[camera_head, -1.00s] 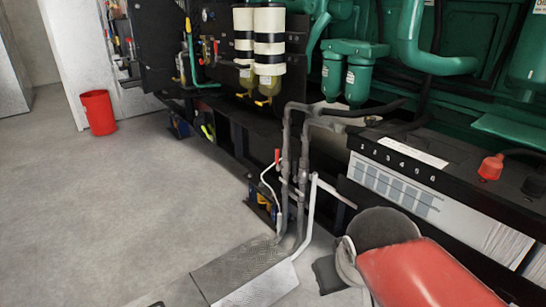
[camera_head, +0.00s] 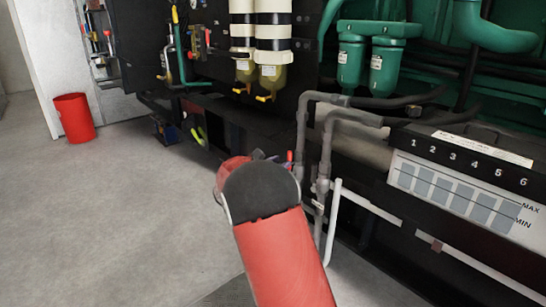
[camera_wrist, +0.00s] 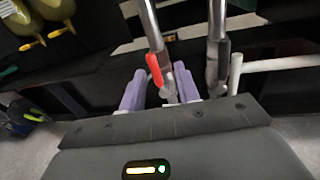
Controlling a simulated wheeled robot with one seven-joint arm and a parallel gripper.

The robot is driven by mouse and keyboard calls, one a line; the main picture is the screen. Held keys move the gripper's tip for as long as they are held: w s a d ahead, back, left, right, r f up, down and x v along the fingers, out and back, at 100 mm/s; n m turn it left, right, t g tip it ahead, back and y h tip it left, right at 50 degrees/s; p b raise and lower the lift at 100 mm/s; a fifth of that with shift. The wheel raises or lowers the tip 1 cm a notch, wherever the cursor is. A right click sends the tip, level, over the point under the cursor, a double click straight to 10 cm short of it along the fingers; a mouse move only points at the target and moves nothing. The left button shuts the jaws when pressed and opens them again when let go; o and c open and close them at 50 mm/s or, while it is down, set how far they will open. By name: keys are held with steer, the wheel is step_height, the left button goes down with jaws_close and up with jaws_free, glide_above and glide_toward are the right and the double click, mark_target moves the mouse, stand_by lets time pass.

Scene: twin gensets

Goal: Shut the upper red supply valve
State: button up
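The red valve lever (camera_wrist: 155,70) sits on the left of two grey vertical pipes in the wrist view, slanting down towards the valve body. My gripper (camera_wrist: 160,76) is open, its two purple fingers apart. The lever's lower end and the valve body show between the fingers; I cannot tell whether either finger touches them. In the head view the red lever (camera_head: 290,157) shows just past my red arm, which hides most of my gripper and the lower pipes. Only one red lever is clearly seen.
A battery (camera_head: 460,185) is at right, filter bowls (camera_head: 272,75) above. A red bin (camera_head: 74,117) stands left on open floor.

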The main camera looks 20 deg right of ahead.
steer(key=shift+n, duration=0.3)
steer(key=x, duration=0.2)
steer(key=w+x, duration=0.1)
steer(key=x, duration=0.5)
steer(key=shift+w+a+b, duration=0.2)
steer(key=shift+a+b, duration=0.1)
steer(key=shift+a, duration=0.05)
steer(key=shift+c, duration=0.3)
steer(key=shift+f, duration=0.1)
jaws_close()
